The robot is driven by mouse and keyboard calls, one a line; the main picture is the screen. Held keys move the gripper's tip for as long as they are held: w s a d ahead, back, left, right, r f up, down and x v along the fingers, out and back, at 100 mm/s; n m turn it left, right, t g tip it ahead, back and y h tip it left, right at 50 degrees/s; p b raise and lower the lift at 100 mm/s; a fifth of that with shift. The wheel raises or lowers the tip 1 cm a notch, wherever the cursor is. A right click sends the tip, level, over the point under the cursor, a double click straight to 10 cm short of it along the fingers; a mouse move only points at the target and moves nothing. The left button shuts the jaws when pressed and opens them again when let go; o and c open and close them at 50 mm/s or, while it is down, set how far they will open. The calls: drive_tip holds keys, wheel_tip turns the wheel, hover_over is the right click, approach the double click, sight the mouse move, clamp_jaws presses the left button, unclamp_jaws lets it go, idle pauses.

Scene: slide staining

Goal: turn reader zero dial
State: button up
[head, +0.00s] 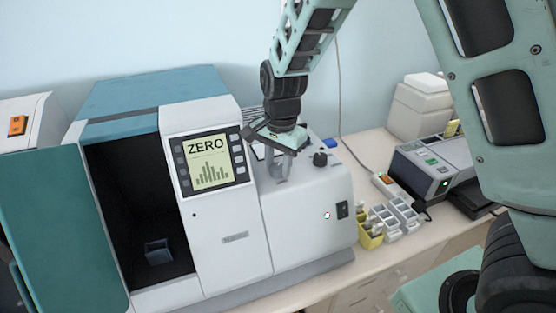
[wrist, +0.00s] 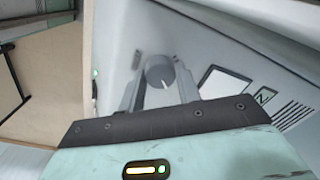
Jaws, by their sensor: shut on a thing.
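The reader (head: 230,220) is a white and teal machine on the bench, and its screen (head: 208,160) reads "ZERO" above a bar chart. My gripper (head: 279,168) reaches down onto the sloped top of its right-hand section. In the wrist view my gripper (wrist: 160,66) has one finger on each side of a round grey dial (wrist: 160,72) with a white pointer line, and is shut on it. The pointer slants toward the lower right of that picture. In the head view the dial is mostly hidden by my fingers.
A second dark knob (head: 320,158) and a blue button (head: 329,143) are close to the right of my gripper. The reader's teal door (head: 50,235) stands open at left. Racks (head: 403,213), a yellow holder (head: 370,232) and another device (head: 430,165) stand at right.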

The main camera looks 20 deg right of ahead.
drive_tip(key=shift+r, duration=0.1)
idle(0.3)
drive_tip(key=o, duration=1)
drive_tip(key=shift+c, duration=0.2)
wheel_tip(320, 180, up, 17)
drive_tip(key=b, duration=0.4)
drive_tip(key=shift+s+d+r, duration=0.15)
drive_tip(key=shift+s+d, duration=0.15)
drive_tip(key=shift+s, duration=0.1)
drive_tip(key=s+a+f+n+b, duration=0.3)
drive_tip(key=s+f+n+b, duration=0.1)
drive_tip(key=s+f+n, duration=0.5)
drive_tip(key=s+a+f+n+b, duration=0.3)
drive_tip(key=s+f+n, duration=0.7)
drive_tip(key=s, duration=0.7)
wheel_tip(320, 180, down, 4)
drive_tip(key=shift+s+a+r+b, duration=0.3)
drive_tip(key=shift+a+b, duration=0.1)
drive_tip(key=shift+b, duration=0.4)
